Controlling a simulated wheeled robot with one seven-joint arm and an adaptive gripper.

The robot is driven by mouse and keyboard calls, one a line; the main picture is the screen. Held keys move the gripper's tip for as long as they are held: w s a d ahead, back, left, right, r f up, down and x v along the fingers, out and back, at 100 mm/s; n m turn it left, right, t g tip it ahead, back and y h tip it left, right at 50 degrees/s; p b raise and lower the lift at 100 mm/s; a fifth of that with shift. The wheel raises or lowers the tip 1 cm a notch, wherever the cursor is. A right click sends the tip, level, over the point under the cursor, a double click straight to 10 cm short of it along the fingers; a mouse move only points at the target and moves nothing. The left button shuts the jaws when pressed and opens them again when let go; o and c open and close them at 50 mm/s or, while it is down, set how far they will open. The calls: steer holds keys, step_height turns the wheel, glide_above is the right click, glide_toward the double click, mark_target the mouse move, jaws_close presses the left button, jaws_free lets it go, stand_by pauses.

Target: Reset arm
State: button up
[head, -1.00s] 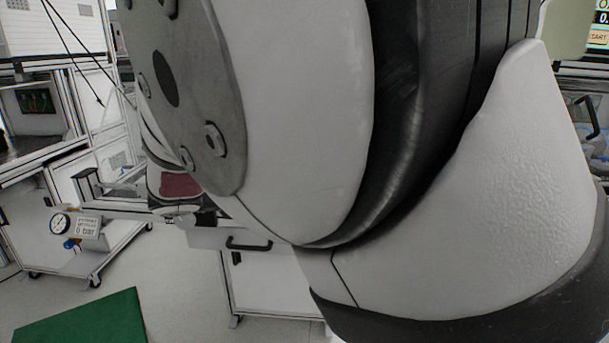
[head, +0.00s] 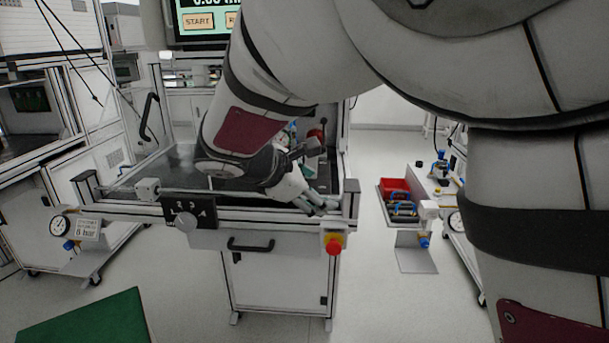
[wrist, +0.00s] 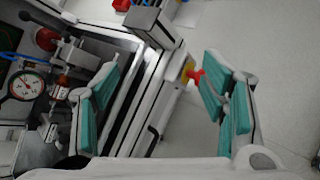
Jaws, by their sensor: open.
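My arm spans the upper right of the head view and bends down over the test bench (head: 262,226). My gripper (head: 318,205) is at the bench's front right, near its front rail. In the wrist view my gripper (wrist: 165,108) has its two teal-padded fingers wide apart. Nothing is between the pads. The bench edge and the floor show behind them. My arm hides much of the bench's inside in the head view.
A red knob on a yellow base (head: 334,244) sits on the bench front, close below my gripper. A pressure gauge (wrist: 25,86) shows inside the bench. A red bin (head: 395,187) stands at the right. A green mat (head: 82,322) lies front left.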

steer(key=s+d+r+m+g+y, duration=0.25)
steer(key=s+d+m+g, duration=0.35)
steer(key=s+d+m, duration=0.9)
steer(key=s+d+f+m+g+y, duration=0.1)
steer(key=s+f+m+y, duration=0.15)
steer(key=s, duration=0.95)
steer(key=s+d+f+m+y, duration=0.1)
steer(key=s+f+m+y, duration=0.15)
steer(key=s, duration=0.85)
step_height(320, 180, up, 19)
steer(key=t+p, duration=0.3)
steer(key=p, duration=1.3)
steer(key=shift+s+p, duration=0.25)
steer(key=shift+p, duration=0.05)
steer(key=shift+w+f, duration=0.1)
